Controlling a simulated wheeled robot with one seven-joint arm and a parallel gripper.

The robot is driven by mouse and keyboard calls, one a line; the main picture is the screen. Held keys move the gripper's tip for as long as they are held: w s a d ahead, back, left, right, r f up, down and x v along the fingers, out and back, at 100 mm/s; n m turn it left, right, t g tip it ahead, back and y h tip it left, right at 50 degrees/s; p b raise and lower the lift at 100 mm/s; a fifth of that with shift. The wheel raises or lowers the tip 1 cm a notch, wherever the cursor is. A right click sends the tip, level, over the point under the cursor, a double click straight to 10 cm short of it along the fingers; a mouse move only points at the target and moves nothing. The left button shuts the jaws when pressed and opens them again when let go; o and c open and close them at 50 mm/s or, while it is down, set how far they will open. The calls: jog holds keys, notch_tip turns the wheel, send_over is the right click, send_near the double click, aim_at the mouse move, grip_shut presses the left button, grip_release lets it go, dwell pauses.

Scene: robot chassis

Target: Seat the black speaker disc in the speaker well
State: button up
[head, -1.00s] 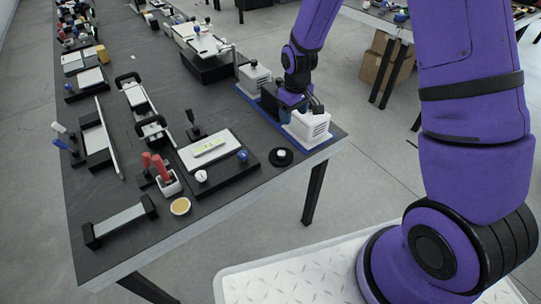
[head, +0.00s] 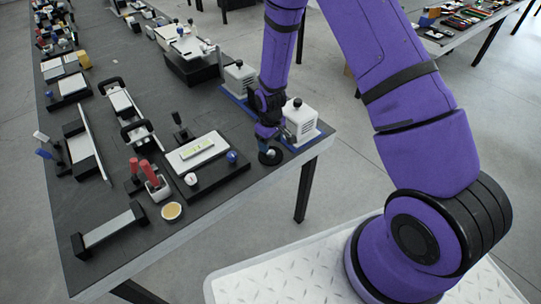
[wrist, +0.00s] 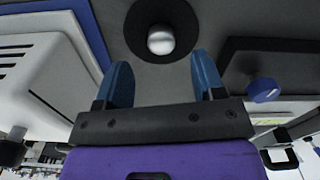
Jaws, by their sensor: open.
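The black speaker disc (head: 265,159) lies on the dark table near its right edge. In the wrist view the disc (wrist: 138,48) is flat, with a pale rounded knob at its middle. My gripper (head: 268,140) points down over the disc in the head view and partly hides it. In the wrist view my gripper (wrist: 163,72) has its two blue fingers apart with nothing between them. The knob shows beyond the fingertips, in line with the gap. I cannot make out the speaker well for certain.
A white slotted box (head: 300,122) on a blue mat stands close to the right of my gripper. A black block with a white panel (head: 197,152), a white knob (head: 191,179) and a blue knob (head: 232,157) lies to the left. A tan round dish (head: 172,211) is near the front.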

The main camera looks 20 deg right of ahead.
aim_at(271, 152)
jog(key=shift+s+f, duration=0.15)
jog(key=shift+f, duration=2)
jog(key=c, duration=1.1)
jog(key=shift+c, duration=0.2)
